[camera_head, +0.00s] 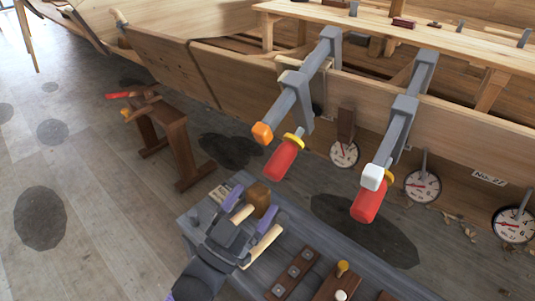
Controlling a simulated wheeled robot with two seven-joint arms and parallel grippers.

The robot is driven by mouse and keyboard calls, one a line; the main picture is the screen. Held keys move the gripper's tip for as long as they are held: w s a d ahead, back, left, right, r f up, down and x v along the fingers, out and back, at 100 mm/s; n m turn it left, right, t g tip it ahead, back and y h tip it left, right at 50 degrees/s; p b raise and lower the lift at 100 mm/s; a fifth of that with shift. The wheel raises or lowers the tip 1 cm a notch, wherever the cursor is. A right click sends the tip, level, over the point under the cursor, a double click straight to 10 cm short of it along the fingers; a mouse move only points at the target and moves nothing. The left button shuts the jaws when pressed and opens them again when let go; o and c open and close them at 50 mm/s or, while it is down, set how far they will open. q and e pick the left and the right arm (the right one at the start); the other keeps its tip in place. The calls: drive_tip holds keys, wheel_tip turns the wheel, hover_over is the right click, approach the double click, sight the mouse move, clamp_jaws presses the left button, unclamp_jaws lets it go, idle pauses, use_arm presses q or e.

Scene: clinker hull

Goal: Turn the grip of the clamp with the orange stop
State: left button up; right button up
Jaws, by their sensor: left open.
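The clamp with the orange stop (262,132) is the left of two clamps on the hull plank. Its grey bar slopes down toward me. Its red grip (282,158) hangs below the bar, with a yellow collar (294,140) at its upper end. The grip is free, with nothing touching it. My left gripper (248,209) is open, over the grey bench, below and left of the red grip and clearly apart from it. A brown rounded object (258,196) shows near its fingertips; I cannot tell whether they touch. My right gripper is out of view.
A second clamp with a white stop (372,177) and red grip (367,204) stands to the right. Round dials (422,187) line the hull (455,145). The grey bench (325,245) bears wooden racks (292,273). A brown sawhorse (178,147) stands left; open floor lies beyond.

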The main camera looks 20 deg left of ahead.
sight(279, 164)
use_arm(q)
drive_tip(key=b+x, duration=0.1)
drive_tip(key=x, duration=0.7)
drive_tip(key=shift+w+d+f+b, duration=0.1)
drive_tip(key=shift+w+b, duration=0.05)
drive_tip(key=shift+b, duration=0.15)
drive_tip(key=shift+w+d+r, duration=0.1)
drive_tip(key=shift+w+r, duration=0.2)
drive_tip(key=shift+w, duration=0.1)
drive_tip(key=shift+c, duration=1.7)
clamp_jaws()
drive_tip(key=shift+m, duration=0.3)
drive_tip(key=shift+m+p, duration=0.4)
drive_tip(key=shift+m, duration=0.4)
drive_tip(key=m, duration=0.2)
drive_tip(key=shift+m+p, duration=0.3)
drive_tip(key=m, duration=0.3)
drive_tip(key=shift+m, duration=0.5)
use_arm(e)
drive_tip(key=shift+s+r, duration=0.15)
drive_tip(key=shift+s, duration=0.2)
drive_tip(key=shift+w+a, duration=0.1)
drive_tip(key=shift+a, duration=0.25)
